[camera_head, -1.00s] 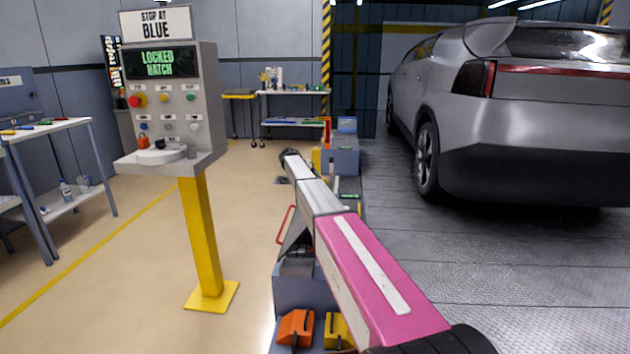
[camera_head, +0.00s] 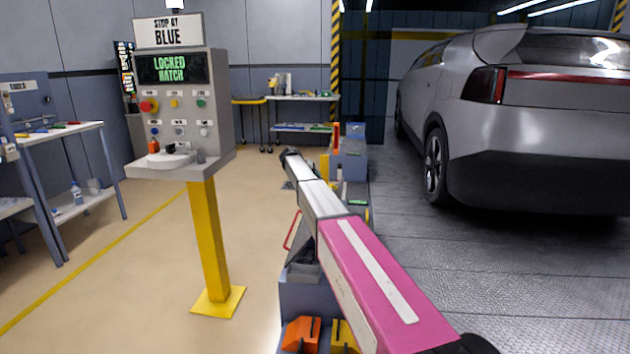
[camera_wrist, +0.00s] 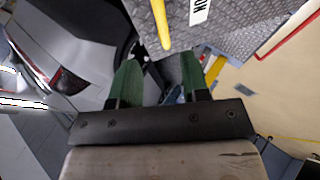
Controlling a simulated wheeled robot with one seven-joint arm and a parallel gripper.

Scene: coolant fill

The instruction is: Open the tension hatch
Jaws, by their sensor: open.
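A grey control pedestal (camera_head: 190,110) on a yellow post stands left of centre in the head view. Its green screen (camera_head: 170,68) reads "LOCKED HATCH", and a sign (camera_head: 168,31) above reads "STOP AT BLUE". Several coloured buttons are on its face. A white round dial (camera_head: 170,161) sits on its shelf. I cannot make out which part is the tension hatch. My gripper (camera_wrist: 160,62) shows its green fingers apart with nothing held in the wrist view. A grey textured plate with a yellow bar (camera_wrist: 160,25) lies beyond the fingers. In the head view my arm points forward, right of the pedestal.
A silver car (camera_head: 530,130) fills the right side. A grey unit with orange (camera_head: 301,334) and yellow blocks is below my arm. A tool bench (camera_head: 60,135) is at left, and another bench (camera_head: 300,97) stands by the back wall. The floor between pedestal and left bench is clear.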

